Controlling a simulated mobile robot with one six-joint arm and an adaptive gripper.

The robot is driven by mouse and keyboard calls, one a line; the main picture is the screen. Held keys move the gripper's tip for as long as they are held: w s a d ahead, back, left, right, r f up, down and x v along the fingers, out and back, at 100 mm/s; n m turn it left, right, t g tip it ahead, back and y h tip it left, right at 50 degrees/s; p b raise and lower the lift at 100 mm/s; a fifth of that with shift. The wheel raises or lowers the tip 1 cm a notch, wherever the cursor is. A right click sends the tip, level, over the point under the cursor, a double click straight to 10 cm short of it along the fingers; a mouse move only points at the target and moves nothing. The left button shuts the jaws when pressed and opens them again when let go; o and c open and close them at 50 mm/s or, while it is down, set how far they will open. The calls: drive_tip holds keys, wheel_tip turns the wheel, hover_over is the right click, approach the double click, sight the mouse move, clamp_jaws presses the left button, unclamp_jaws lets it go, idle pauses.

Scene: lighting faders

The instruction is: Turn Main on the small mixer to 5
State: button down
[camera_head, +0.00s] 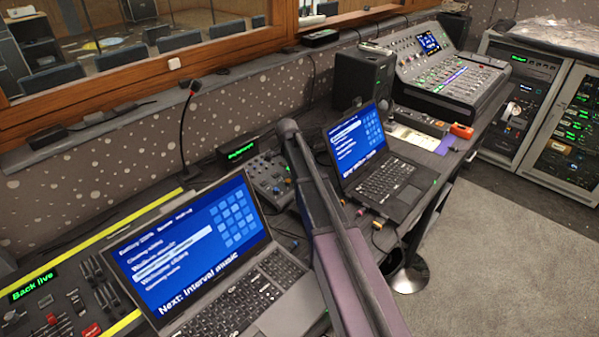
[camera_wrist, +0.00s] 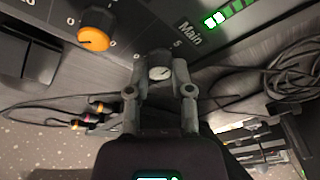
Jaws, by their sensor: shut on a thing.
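The small mixer's dark panel (camera_wrist: 140,18) fills the top of the wrist view, with the "Main" label (camera_wrist: 190,33) beside lit green level lights (camera_wrist: 215,19). Below the label is a pale grey knob, the Main knob (camera_wrist: 160,73), with a "0" to its left and a "5" to its upper right. My gripper (camera_wrist: 160,66) is shut on this knob, one finger on each side. The fingers hide part of its rim, and its pointer is too small to read surely. In the head view a small grey mixer (camera_head: 264,174) stands behind my arm; my gripper is not visible there.
An orange knob (camera_wrist: 94,38) sits left of the Main knob. Cables with coloured plugs (camera_wrist: 88,115) and a coil of black cable (camera_wrist: 298,72) lie close by. In the head view, a near laptop (camera_head: 190,235) and a farther laptop (camera_head: 355,140) flank my arm.

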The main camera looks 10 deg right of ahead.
drive_tip(key=shift+s+m, duration=0.1)
drive_tip(key=shift+m, duration=0.2)
drive_tip(key=c, duration=0.5)
unclamp_jaws()
drive_tip(key=shift+n, duration=0.5)
